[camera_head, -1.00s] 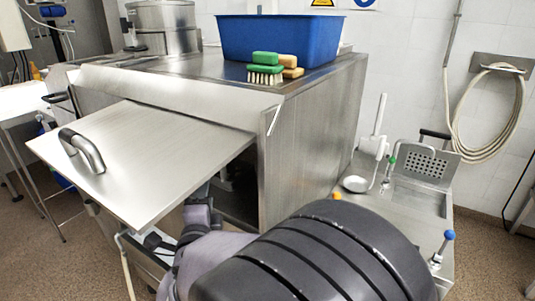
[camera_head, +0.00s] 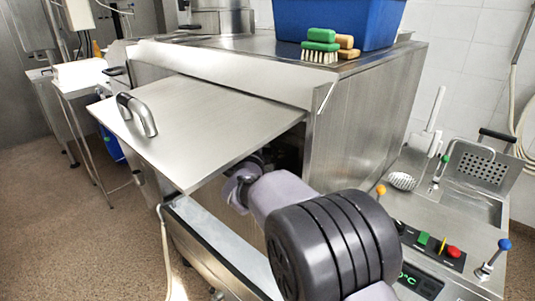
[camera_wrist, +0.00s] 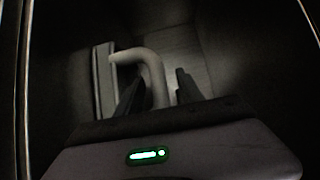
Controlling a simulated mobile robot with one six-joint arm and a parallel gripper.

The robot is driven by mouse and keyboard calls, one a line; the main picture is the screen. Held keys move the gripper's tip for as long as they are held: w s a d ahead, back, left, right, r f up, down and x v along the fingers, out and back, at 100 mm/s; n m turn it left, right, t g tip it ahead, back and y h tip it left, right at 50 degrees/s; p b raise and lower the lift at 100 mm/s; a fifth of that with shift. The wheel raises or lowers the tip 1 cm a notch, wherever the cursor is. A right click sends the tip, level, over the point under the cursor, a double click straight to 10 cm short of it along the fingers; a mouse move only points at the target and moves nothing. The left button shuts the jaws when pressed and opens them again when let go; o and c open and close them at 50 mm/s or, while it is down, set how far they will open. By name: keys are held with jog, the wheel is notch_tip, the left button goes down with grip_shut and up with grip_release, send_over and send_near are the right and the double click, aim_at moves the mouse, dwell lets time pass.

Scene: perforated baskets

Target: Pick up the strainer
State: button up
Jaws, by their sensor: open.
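Steel cabinet walls (camera_head: 365,120) surround the opening closely. A blue tub (camera_head: 335,22) and brushes (camera_head: 320,46) stand on top. A perforated plate (camera_head: 483,170) and a control panel (camera_head: 432,245) with knobs are at the right.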

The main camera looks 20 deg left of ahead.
grip_shut()
dwell(1.3)
